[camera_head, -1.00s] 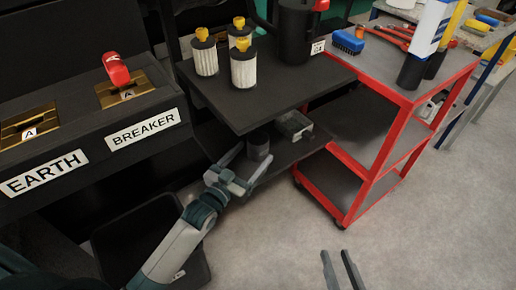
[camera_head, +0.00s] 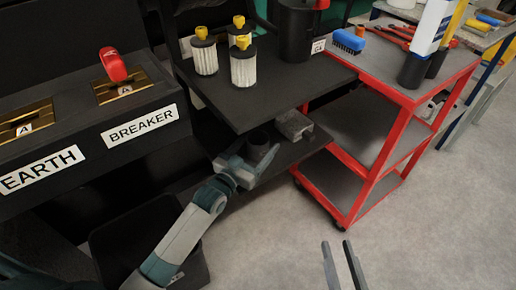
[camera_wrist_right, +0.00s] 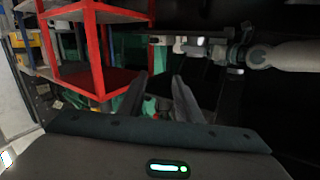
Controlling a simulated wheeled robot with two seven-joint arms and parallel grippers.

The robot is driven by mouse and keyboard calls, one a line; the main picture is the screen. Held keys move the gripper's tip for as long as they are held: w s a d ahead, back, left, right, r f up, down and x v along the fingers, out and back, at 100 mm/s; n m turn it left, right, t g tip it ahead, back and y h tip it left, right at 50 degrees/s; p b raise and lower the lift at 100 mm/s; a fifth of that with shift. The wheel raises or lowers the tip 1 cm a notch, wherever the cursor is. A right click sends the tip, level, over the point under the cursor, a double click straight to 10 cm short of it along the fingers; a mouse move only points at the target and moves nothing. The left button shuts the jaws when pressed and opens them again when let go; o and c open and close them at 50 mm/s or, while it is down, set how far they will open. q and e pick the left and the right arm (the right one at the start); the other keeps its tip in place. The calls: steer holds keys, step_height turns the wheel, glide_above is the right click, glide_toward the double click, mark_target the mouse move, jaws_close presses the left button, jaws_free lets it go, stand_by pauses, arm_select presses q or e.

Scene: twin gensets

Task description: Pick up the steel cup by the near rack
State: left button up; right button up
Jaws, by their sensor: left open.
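The steel cup (camera_head: 259,142) is a dark grey cylinder standing upright on the lower shelf of the black rack (camera_head: 262,104). My left gripper (camera_head: 254,158) is open in front of the cup. Its fingers reach to the cup's lower part, one to the left and one toward the front right; I cannot tell whether they touch it. The cup's lower part is partly hidden by the gripper. My right gripper (camera_head: 336,244) is open and empty above the floor; its fingers also show in the right wrist view (camera_wrist_right: 159,78).
A grey metal block (camera_head: 294,124) lies right of the cup on the same shelf. White filters with yellow tops (camera_head: 243,70) and a dark can (camera_head: 296,35) stand on the shelf above. A red trolley (camera_head: 372,150) stands to the right. The floor in front is clear.

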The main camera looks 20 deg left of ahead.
mark_target(258, 135)
arm_select(q)
steer(key=shift+c, duration=0.2)
steer(key=c, duration=1.2)
steer(key=shift+o, duration=0.2)
steer(key=shift+r, duration=0.2)
